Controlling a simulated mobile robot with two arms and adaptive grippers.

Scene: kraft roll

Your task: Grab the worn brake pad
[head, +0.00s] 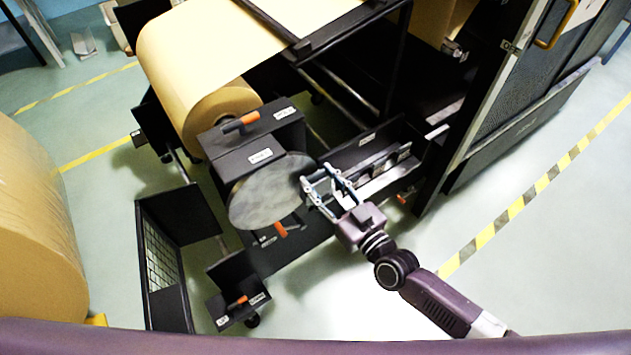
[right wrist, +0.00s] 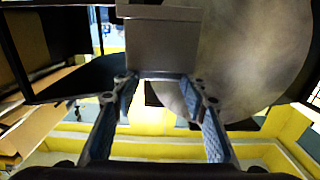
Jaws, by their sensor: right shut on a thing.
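My right gripper (head: 317,176) is beside the right edge of the large grey brake disc (head: 268,193). In the right wrist view its fingers (right wrist: 160,86) are closed on a plain grey block (right wrist: 162,42), which looks like the worn brake pad. The disc also shows in the right wrist view (right wrist: 250,50), just right of the block. In the head view the fingers hide most of the block, and I cannot tell whether it is clear of its seat. My left gripper is not in view.
A kraft roll (head: 200,85) sits in the black machine above the brake housing (head: 250,140). A black tray (head: 365,150) lies right of the gripper. Another large roll (head: 35,235) stands at left. A mesh door (head: 535,90) is at right. The floor at lower right is clear.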

